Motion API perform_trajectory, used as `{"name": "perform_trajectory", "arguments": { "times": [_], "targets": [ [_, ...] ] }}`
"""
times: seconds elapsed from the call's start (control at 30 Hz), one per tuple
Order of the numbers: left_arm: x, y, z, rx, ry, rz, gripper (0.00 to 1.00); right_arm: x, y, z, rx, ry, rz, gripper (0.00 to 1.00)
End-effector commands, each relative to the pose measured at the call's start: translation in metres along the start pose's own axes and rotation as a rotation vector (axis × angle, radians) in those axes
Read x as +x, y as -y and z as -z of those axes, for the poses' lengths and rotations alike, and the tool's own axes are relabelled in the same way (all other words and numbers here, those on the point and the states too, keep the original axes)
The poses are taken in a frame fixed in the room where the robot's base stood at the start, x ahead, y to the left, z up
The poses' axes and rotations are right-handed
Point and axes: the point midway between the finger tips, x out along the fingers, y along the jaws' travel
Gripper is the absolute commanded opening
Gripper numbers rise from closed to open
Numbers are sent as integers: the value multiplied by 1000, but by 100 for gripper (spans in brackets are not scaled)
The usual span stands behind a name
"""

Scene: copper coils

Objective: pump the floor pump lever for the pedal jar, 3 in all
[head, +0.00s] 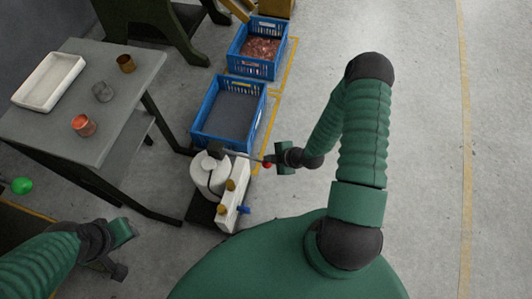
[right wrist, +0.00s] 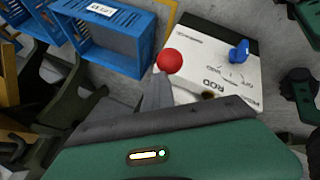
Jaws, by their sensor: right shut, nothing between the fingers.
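The floor pump (head: 233,200) is a white box with brass-coloured fittings, and a white round jar (head: 208,172) stands beside it on a dark base. A lever (head: 238,155) reaches right from it and ends in a red ball knob (head: 267,164). The knob also shows in the right wrist view (right wrist: 169,61). My right gripper (head: 272,159) is shut and empty, right at the knob; its fingers (right wrist: 157,92) appear just below the knob in the wrist view, and I cannot tell whether they touch it. My left gripper (head: 120,256) is at the lower left, away from the pump.
A blue tap (head: 243,209) sticks out of the pump's side. A blue crate (head: 196,134) stands just behind the pump, and another blue crate (head: 232,58) with copper pieces is farther back. A grey table (head: 35,126) holds a white tray (head: 22,101) and small cups. The floor at right is clear.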

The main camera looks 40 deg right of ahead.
Motion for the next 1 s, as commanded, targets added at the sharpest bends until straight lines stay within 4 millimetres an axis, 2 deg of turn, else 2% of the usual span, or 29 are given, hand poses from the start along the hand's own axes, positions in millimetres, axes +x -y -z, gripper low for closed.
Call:
{"name": "perform_trajectory", "arguments": {
  "times": [0.33,1.0],
  "targets": [
    [-2,0,0,0,0,0,36,-2,1,0,2,3,5,0],
    [-37,0,9,0,0,0,36,-29,-21,22,-1,-2,2,0]
  ]
}}
